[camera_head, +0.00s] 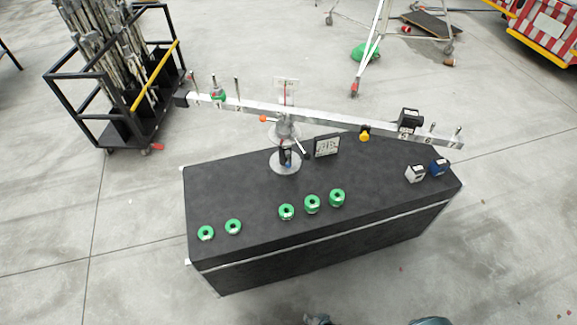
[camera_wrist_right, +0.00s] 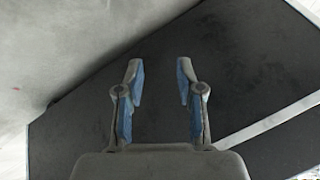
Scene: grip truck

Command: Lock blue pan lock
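A balance scale stands on the black table, with a long silver beam (camera_head: 320,117) on a round-based stand (camera_head: 284,168). A small dark part with a trace of blue (camera_head: 289,161) sits low on the stand; it is too small to tell whether it is the blue pan lock or how it is set. My right gripper (camera_wrist_right: 160,85) is open and empty in the right wrist view, its blue-padded fingers apart. Parts of my own body show at the bottom edge of the head view, in front of the table and away from the scale. I cannot make out my left gripper.
Several green ring weights (camera_head: 312,204) lie along the table's near side (camera_head: 260,235). A white cube (camera_head: 415,174) and a blue cube (camera_head: 438,167) stand at the right end. A small dark framed sign (camera_head: 327,146) stands beside the stand. A black rack (camera_head: 120,85) is at the left.

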